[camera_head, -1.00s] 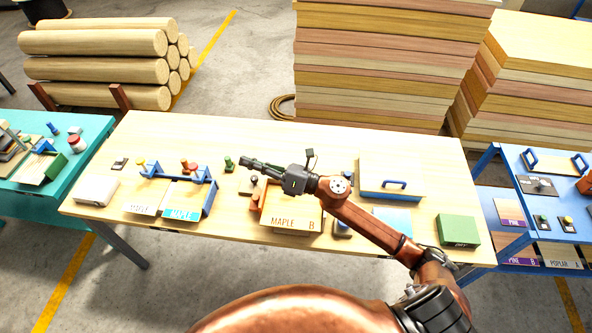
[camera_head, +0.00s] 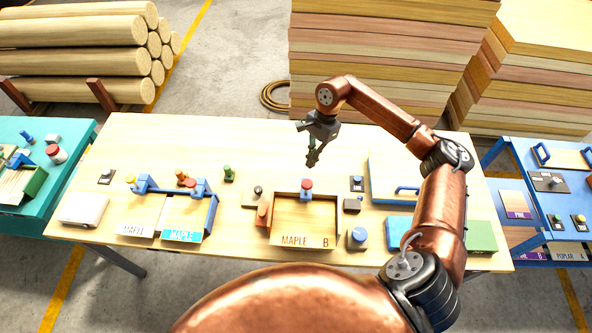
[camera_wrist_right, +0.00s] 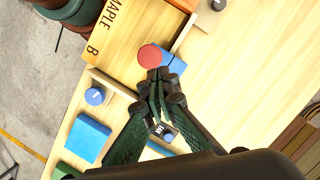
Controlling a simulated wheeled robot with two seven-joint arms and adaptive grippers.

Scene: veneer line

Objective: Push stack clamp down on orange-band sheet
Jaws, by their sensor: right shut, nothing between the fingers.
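A clamp with a red round knob on a blue body (camera_head: 306,188) stands at the back edge of the tray marked MAPLE B (camera_head: 290,241). A pale wooden sheet (camera_head: 300,212) lies in this tray; I cannot make out an orange band on it. My right gripper (camera_head: 312,162) is shut and empty, pointing down above and just behind the red knob. In the right wrist view the shut fingertips (camera_wrist_right: 155,78) overlap the edge of the red knob (camera_wrist_right: 149,56); I cannot tell whether they touch. My left gripper is not in view.
A blue round knob (camera_head: 357,238) stands right of the tray.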

